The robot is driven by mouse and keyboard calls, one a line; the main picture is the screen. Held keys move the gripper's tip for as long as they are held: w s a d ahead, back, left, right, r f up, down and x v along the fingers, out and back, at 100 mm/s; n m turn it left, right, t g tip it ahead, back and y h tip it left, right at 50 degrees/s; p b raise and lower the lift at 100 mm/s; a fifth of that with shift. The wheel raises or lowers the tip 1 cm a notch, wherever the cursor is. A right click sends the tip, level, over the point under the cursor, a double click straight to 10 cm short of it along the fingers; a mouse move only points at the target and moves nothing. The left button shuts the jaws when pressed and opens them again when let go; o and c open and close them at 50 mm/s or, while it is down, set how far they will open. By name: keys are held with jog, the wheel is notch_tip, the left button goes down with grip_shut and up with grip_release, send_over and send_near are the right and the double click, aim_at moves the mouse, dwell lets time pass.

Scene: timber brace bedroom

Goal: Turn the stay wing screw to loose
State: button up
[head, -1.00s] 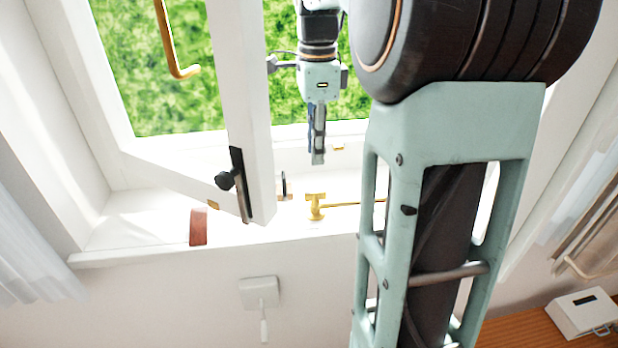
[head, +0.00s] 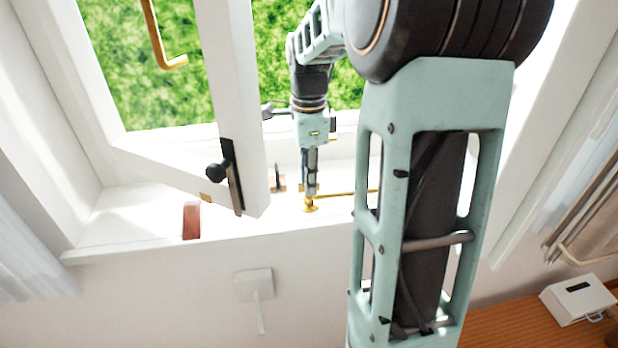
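The brass stay (head: 345,193) runs along the window sill as a thin rod. Its wing screw (head: 310,207) stands at the rod's left end, and only its lower part shows. My gripper (head: 310,189) points straight down, with its fingertips at the top of the wing screw and covering it. The fingers overlap in this view, so I cannot tell whether they are apart, shut, or touching the screw.
The open white window sash (head: 237,90) with a black-knobbed catch (head: 216,172) stands close left of my gripper. A reddish-brown block (head: 191,220) sits on the sill (head: 130,228). A white box (head: 577,300) rests on wood at lower right.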

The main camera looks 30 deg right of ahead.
grip_shut()
